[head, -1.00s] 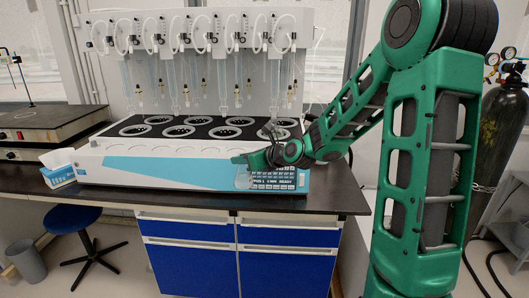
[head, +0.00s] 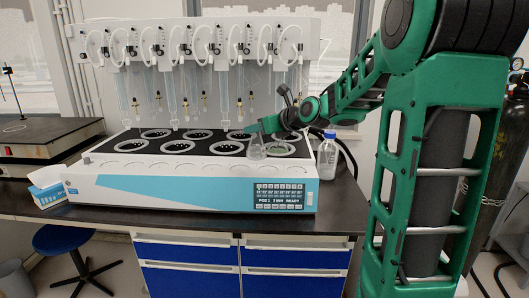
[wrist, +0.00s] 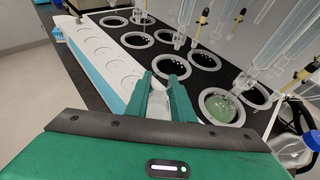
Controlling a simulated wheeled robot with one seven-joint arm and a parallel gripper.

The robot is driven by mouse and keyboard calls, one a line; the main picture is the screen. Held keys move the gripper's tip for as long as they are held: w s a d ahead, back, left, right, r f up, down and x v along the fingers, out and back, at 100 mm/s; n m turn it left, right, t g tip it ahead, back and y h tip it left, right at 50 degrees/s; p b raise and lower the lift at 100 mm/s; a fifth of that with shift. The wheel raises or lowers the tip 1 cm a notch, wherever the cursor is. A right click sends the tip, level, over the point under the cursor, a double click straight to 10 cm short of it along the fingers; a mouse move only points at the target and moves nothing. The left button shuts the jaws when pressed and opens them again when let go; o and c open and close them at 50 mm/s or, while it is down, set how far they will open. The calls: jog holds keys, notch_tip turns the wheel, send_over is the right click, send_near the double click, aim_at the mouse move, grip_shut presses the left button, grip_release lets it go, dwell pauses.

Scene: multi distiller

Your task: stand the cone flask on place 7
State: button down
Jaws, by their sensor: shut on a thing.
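The cone flask (head: 257,149) is clear glass and looks upright in the head view, above the front right part of the multi distiller (head: 110,165). My gripper (head: 259,130) is shut on its upper part. In the wrist view my gripper (wrist: 162,84) has a pale part of the flask (wrist: 160,104) between its fingers; the rest is hidden. Ringed round places lie in two rows on the black top. The front right place (wrist: 220,106) holds something greenish. A front-row place (wrist: 172,68) beside my fingers looks empty. I cannot read place numbers.
Glass tubes (head: 282,78) and a white rack (head: 215,40) stand behind the places. A blue-capped bottle (head: 327,158) stands at the machine's right end. A display panel (head: 280,195) is on the front. A tissue box (head: 48,187) is at the left.

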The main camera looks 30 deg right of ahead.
jog(key=w+d+f, duration=0.3)
jog(key=d+f, duration=0.3)
jog(key=f, duration=0.2)
jog(key=shift+w+d+f, duration=0.2)
jog(key=shift+w+d, duration=0.1)
jog(key=shift+d, duration=0.1)
jog(key=shift+f, duration=0.1)
jog(key=c, duration=1.5)
grip_release()
jog(key=shift+c, duration=0.2)
